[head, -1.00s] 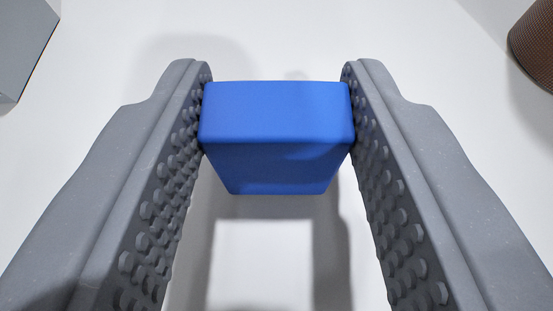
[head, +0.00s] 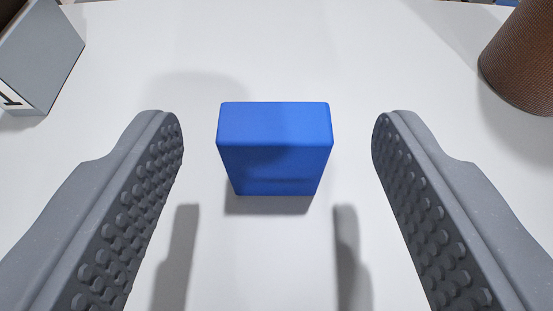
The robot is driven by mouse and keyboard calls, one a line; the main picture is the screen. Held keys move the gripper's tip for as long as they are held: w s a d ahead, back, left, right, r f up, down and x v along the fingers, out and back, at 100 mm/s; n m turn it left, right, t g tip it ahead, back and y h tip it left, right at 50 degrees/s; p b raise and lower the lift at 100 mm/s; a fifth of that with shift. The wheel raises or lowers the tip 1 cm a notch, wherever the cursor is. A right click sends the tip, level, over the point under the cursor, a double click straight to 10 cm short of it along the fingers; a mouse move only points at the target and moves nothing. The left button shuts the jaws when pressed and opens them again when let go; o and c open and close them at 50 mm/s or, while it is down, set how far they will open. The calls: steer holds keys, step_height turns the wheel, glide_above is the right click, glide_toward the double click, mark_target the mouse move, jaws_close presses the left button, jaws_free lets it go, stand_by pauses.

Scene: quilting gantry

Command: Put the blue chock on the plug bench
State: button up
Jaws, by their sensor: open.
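The blue chock (head: 275,150) is a solid blue block standing upright on a white surface (head: 285,50), in the middle of the head view. My gripper (head: 277,135) is open, with one grey studded finger on each side of the chock. Both fingers are clear of it, with a gap on the left and on the right. The fingertips reach to about the chock in the picture. I cannot tell from this view whether the white surface is the plug bench.
A grey box-like block (head: 38,55) with a black mark on a white label stands at the upper left. A brown ribbed cylinder (head: 525,60) stands at the upper right. The white surface between them, behind the chock, is clear. Its far edge shows at the top.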

steer(key=p+v, duration=0.1)
steer(key=v, duration=0.8)
steer(key=shift+s+r, duration=0.1)
steer(key=shift+s, duration=0.25)
steer(key=w+a+r+h, duration=0.1)
steer(key=a+r, duration=0.1)
steer(key=r, duration=1.2)
steer(key=w+a+r+h, duration=0.1)
steer(key=a+r+h, duration=0.1)
steer(key=r, duration=1.2)
steer(key=s+a+r+t+y, duration=0.1)
steer(key=s+a+r, duration=0.5)
steer(key=r, duration=0.4)
steer(key=s+a+r+y, duration=0.1)
steer(key=s+a+r, duration=0.5)
steer(key=a+r, duration=0.3)
step_height(320, 180, up, 3)
steer(key=shift+a+f+t+y, duration=0.2)
steer(key=shift+t+y, duration=0.1)
steer(key=shift+t, duration=0.1)
